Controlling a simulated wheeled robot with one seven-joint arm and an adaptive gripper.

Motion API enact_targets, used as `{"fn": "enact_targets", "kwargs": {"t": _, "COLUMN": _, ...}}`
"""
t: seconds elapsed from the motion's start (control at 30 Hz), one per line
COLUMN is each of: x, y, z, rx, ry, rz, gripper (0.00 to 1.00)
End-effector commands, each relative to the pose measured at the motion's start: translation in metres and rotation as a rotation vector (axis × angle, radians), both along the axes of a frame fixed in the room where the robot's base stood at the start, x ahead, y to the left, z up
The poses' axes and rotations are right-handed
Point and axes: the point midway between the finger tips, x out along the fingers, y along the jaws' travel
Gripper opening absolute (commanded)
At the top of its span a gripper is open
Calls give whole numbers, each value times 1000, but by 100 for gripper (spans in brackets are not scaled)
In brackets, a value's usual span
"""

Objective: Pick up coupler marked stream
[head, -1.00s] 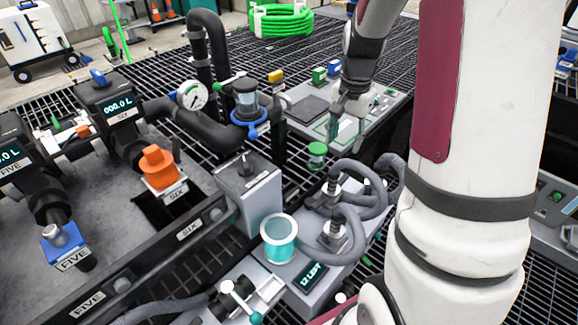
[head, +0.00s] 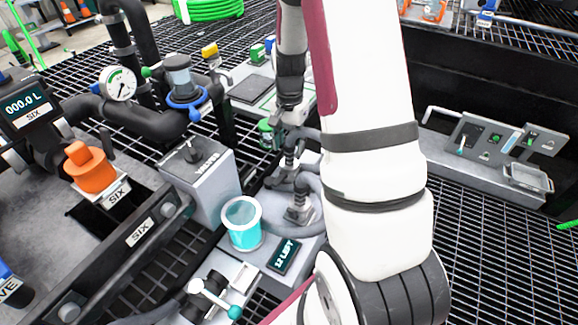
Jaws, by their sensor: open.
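No label reading stream can be made out on any coupler. My gripper (head: 283,122) is open, pointing down beside the pale panel, and is partly hidden behind my arm. A small green-topped piece (head: 266,130) is just left of the gripper's fingers; I cannot tell whether they touch, and no marking on it is legible. An orange coupler (head: 91,168) sits on a fitting marked SIX at the left. A blue-edged piece (head: 10,285) with a partly cut-off label is at the lower left edge.
A cup of turquoise liquid (head: 243,225) stands by a small display (head: 284,256). Grey hoses curl behind it. A grey box (head: 203,178), a pressure gauge (head: 118,83) and black pipes (head: 140,122) stand to the left. A control panel (head: 495,140) is at the right, above open grating (head: 500,235).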

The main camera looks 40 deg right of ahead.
Motion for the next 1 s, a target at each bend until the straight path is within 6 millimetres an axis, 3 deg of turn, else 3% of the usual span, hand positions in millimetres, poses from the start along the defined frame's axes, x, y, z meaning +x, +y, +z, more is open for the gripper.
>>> {"fn": "enact_targets", "kwargs": {"t": 0.33, "x": -3, "y": 3, "z": -46, "rx": 1, "ry": 3, "rz": 1, "gripper": 46}}
{"fn": "enact_targets", "kwargs": {"t": 0.6, "x": -2, "y": 3, "z": -48, "rx": 1, "ry": 1, "rz": 1, "gripper": 46}}
{"fn": "enact_targets", "kwargs": {"t": 0.8, "x": -2, "y": 3, "z": -48, "rx": 0, "ry": 0, "rz": 1, "gripper": 1}}
{"fn": "enact_targets", "kwargs": {"t": 1.0, "x": -2, "y": 3, "z": -47, "rx": 0, "ry": 0, "rz": 1, "gripper": 0}}
